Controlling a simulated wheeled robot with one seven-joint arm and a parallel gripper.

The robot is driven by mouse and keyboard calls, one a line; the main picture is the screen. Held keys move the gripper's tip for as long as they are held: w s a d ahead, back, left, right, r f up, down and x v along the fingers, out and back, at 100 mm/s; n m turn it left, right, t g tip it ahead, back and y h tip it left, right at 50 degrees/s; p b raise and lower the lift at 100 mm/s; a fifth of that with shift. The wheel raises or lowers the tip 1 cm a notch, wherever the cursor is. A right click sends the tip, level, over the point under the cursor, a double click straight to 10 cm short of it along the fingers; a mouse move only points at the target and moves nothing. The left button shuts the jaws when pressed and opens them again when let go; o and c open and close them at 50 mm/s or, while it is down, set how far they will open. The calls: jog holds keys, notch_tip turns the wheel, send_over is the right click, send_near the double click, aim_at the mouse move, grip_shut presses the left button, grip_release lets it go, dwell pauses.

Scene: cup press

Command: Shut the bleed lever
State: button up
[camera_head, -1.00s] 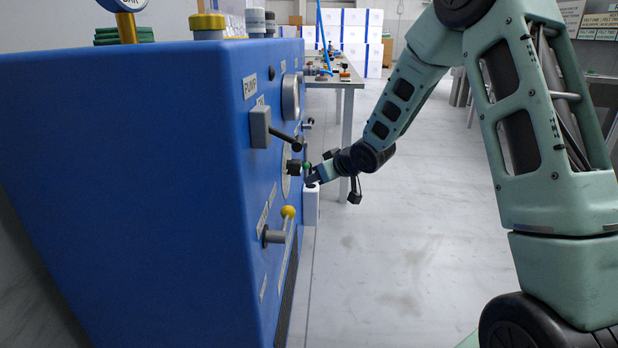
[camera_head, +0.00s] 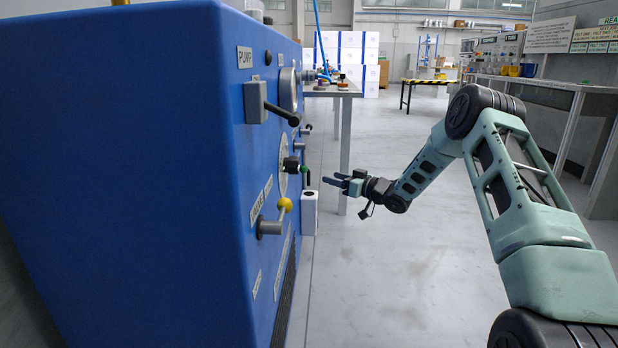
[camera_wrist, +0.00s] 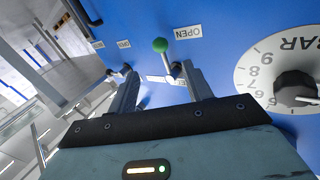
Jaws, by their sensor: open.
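A small lever with a green ball (camera_head: 305,169) is on the blue machine's side panel. It also shows in the wrist view, where its green ball (camera_wrist: 160,45) lies beside an "OPEN" label (camera_wrist: 188,32). A second label by its base is partly hidden. I cannot read the name "bleed" on it. My gripper (camera_head: 332,180) is open and empty, just right of this lever and apart from the panel. In the wrist view, the lever's base shows between my two fingertips (camera_wrist: 160,70).
A yellow-ball lever (camera_head: 285,204) and a grey box with a dark handle (camera_head: 256,103) project from the panel. A round dial (camera_wrist: 285,80) is beside the green lever. A white box (camera_head: 309,213) is below it. A table (camera_head: 333,92) stands behind. The floor to the right is clear.

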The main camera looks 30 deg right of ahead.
jog(key=b+x, duration=0.4)
jog(key=x, duration=0.7)
grip_shut()
